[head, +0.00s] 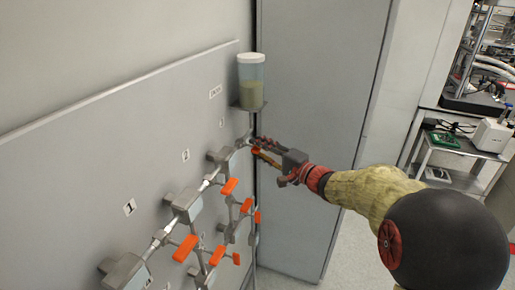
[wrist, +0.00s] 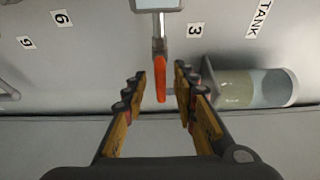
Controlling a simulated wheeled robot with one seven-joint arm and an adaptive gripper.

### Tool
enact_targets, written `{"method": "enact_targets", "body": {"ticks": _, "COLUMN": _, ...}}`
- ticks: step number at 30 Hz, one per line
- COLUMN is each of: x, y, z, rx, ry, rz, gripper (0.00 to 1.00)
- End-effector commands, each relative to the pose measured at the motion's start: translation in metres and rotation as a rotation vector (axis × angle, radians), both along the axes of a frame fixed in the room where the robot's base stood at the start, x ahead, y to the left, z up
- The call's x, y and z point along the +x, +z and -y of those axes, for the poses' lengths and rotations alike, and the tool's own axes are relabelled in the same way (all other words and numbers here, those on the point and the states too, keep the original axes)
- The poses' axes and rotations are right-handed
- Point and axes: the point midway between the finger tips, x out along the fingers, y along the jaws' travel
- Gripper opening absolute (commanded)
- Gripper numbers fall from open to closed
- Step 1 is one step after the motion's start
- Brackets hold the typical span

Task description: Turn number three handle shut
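The number three handle is an orange lever (wrist: 160,80) on a grey metal valve stem (wrist: 159,38), beside the label "3" (wrist: 194,58) in the wrist view. It points down the picture, toward my palm. My gripper (wrist: 158,92) is open, with one finger on each side of the lever and a gap on both sides; I see no contact. In the head view my gripper (head: 262,150) is at the upper right end of the valve row, just below the tank (head: 251,82). There the number three handle is mostly hidden by my fingers.
The tank (wrist: 262,88) is close to my right finger in the wrist view. Several other orange handles (head: 185,248) stick out of the wall panel (head: 70,150) at lower left in the head view. A grey cabinet (head: 315,120) stands behind my arm. Floor is free at lower right.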

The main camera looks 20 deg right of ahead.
Motion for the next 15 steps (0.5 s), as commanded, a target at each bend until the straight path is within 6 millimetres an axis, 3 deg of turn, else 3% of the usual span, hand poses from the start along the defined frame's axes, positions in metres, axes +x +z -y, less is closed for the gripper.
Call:
{"method": "enact_targets", "body": {"ticks": 12, "x": 0.0091, "y": 0.0002, "z": -0.0058, "rx": 0.0, "ry": 0.0, "rz": 0.0, "gripper": 0.28}}
{"method": "enact_targets", "body": {"ticks": 15, "x": 0.0091, "y": 0.0001, "z": -0.0057, "rx": 0.0, "ry": 0.0, "rz": 0.0, "gripper": 0.23}}
